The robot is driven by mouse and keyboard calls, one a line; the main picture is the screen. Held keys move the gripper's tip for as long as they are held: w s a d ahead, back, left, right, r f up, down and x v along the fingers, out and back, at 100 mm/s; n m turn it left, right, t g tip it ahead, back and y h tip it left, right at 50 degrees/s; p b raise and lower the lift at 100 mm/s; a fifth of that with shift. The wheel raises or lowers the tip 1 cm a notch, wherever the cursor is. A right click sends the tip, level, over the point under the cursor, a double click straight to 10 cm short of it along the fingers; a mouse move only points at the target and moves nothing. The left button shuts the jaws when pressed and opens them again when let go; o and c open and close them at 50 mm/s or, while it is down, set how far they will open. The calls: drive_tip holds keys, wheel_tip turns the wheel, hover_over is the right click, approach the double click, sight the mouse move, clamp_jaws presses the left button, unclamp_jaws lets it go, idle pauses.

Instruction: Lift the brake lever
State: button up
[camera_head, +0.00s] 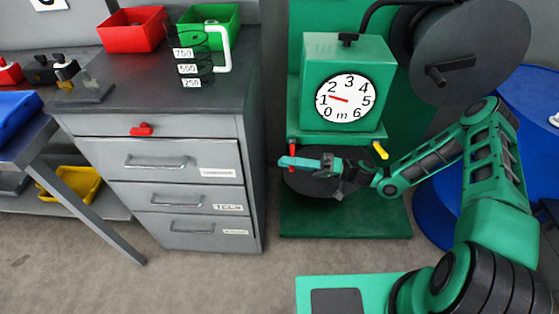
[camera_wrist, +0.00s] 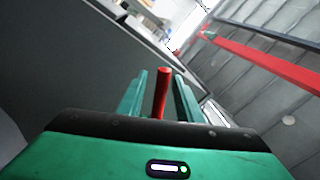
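A green machine with a round white dial (camera_head: 345,98) stands in the middle of the head view. A red lever (camera_head: 292,143) is at the left of its housing, and a yellow lever (camera_head: 380,150) is at the right. No label shows which one is the brake lever. My gripper (camera_head: 288,162) is in front of the machine, pointing left, at the red lever. In the wrist view the red lever (camera_wrist: 162,92) stands between my two fingers, with a gap visible on each side. The fingers are open; part of the lever is hidden behind them and the gripper body.
A dark reel (camera_head: 470,50) with a crank handle stands at the upper right. A dark disc (camera_head: 315,186) sits below my gripper. A grey drawer cabinet (camera_head: 165,185) with bins and a wire jug on top is to the left. Floor is open in front of it.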

drive_tip(key=shift+x, duration=1.5)
clamp_jaws()
